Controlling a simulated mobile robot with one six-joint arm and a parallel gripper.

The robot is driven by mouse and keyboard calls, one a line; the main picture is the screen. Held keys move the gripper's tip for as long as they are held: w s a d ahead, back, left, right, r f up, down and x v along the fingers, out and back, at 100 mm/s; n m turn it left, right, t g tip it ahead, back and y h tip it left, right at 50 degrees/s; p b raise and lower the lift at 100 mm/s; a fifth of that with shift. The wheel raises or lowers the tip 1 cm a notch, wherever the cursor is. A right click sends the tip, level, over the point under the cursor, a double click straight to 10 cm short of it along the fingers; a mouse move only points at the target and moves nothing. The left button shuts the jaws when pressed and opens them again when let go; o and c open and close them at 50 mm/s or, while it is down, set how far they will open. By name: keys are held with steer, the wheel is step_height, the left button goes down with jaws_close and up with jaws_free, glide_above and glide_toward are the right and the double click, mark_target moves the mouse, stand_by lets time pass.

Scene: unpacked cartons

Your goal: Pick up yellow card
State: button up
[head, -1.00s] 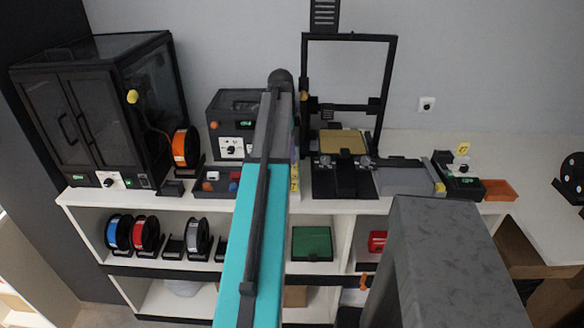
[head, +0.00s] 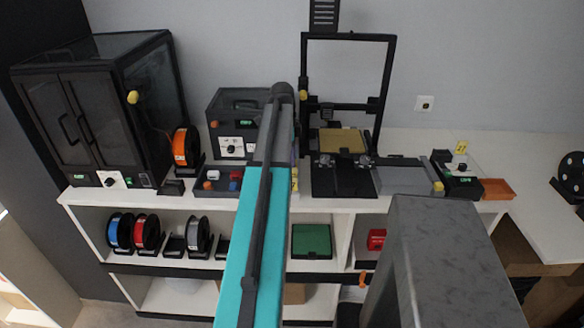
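A small yellow card (head: 461,147) with dark marks stands upright at the back of a small black-and-white device on the right part of the white counter. Another small yellow piece (head: 294,180) shows at the right edge of my arm, near the counter's front; my arm partly hides it, and I cannot tell whether it is a card. My teal and black arm reaches forward over the counter, left of the printer frame. My gripper cannot be made out, and the far end of the arm hides what lies behind it.
A black printer frame (head: 388,75) with a gold plate (head: 342,141) stands mid-counter. A dark cabinet (head: 70,120) and an orange spool (head: 186,147) stand at left. An orange tray (head: 497,189) lies right of the device. Shelves below hold spools and a green box (head: 311,241).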

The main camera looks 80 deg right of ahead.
jaws_close()
steer(key=shift+r, duration=0.15)
step_height(320, 180, up, 18)
steer(key=b, duration=0.3)
stand_by(0.5)
stand_by(0.5)
